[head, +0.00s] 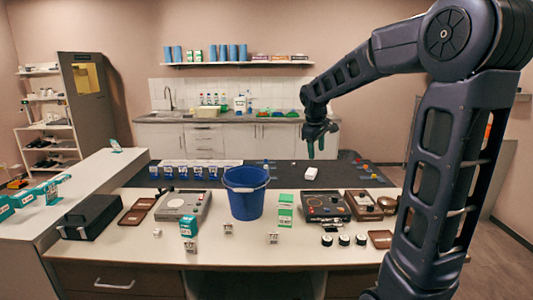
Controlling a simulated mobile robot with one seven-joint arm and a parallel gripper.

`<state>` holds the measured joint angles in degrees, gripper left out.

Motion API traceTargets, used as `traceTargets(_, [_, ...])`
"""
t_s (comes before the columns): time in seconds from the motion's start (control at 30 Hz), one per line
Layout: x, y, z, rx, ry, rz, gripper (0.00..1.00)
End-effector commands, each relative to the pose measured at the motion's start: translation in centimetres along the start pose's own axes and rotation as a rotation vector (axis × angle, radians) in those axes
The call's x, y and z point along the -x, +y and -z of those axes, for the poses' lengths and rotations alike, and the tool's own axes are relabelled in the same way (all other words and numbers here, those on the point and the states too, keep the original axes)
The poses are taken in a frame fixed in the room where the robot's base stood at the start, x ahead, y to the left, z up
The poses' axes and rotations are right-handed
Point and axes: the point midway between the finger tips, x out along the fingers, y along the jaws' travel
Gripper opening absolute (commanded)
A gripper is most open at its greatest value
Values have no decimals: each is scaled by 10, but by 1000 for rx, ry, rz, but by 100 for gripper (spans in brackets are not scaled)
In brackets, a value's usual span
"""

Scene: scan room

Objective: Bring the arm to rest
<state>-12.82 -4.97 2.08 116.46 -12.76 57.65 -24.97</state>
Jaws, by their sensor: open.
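My arm rises along the right side of the head view and reaches over toward the middle. My gripper (318,147) hangs at its end, pointing down, with green-tipped fingers. It is open, and nothing shows between its fingers. It is in the air, and in the picture it appears above a small white object (311,173) and the dark surface behind the table. I cannot tell its exact height or distance from the table.
The white table (330,253) holds a blue bucket (246,205), a green box (285,218), a grey device (184,207), a dark device (325,207) and several small items. A black case (92,220) sits left. A sink counter (222,117) stands behind.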

Motion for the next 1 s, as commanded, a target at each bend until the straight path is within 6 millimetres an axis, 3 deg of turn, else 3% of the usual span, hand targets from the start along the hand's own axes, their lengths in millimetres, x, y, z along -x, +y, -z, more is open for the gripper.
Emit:
traceTargets(0.1, [14, -7, -36, -95, 23, 2, 48])
traceTargets(0.43, [35, -39, -126, -352, 82, 15, 48])
traceTargets(0.8, [35, -90, -213, -637, 155, 38, 48])
traceTargets(1.0, [28, -115, -245, -761, 188, 52, 48])
